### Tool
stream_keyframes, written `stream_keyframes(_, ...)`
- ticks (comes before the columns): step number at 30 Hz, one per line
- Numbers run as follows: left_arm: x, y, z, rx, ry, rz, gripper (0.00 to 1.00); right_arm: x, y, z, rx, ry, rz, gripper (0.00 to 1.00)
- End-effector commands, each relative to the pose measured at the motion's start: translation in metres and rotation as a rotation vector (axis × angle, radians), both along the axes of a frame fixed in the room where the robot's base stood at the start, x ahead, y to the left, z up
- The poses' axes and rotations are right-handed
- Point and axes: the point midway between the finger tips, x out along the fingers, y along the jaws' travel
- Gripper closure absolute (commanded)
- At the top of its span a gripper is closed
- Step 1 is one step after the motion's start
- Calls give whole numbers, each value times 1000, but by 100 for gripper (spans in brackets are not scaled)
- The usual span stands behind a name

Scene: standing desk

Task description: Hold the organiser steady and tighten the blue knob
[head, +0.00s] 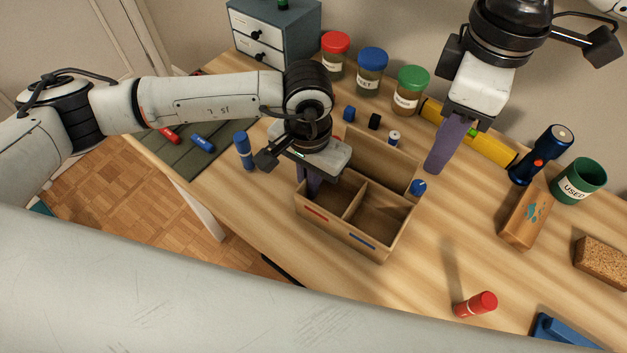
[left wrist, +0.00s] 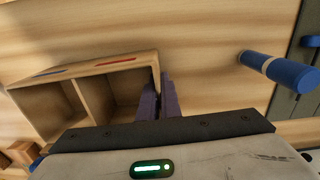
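The organiser (head: 385,250) is an open wooden box with compartments, standing on the desk; a red and a blue strip mark its front. It also shows in the left wrist view (left wrist: 100,68). The blue knob (head: 418,187) is on its right end. My left gripper (head: 313,192) is at the organiser's left end wall. In the left wrist view its purple fingers (left wrist: 158,102) sit close on either side of that wall, shut on it. My right gripper (head: 436,168) is above the desk, behind and right of the knob, apart from it. Its finger gap is hidden.
A blue marker (head: 244,151) stands left of the organiser. Jars (head: 371,72) and a yellow level (head: 492,147) are behind. A blue torch (head: 541,154), a wooden block (head: 525,218) and a red marker (head: 475,305) are to the right.

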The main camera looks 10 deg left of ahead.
Motion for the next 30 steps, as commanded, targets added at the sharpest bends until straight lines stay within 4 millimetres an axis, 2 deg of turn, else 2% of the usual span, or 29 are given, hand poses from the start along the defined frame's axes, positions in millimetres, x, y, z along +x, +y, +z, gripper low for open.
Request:
stream_keyframes(8,0,0,1,-1,-1,0,100,-1,1,0,5,4,3,62)
stream_keyframes(13,0,0,1,-1,-1,0,100,-8,12,-5,89,57,52,62)
stream_keyframes(18,0,0,1,-1,-1,0,100,-21,32,-10,297,152,152,62)
stream_keyframes(22,0,0,1,-2,-2,0,100,-25,38,-9,484,198,216,62)
stream_keyframes(26,0,0,1,-2,-2,0,100,-24,34,-10,662,209,253,62)
stream_keyframes(30,0,0,1,-2,-2,0,100,-18,18,-13,836,184,264,62)
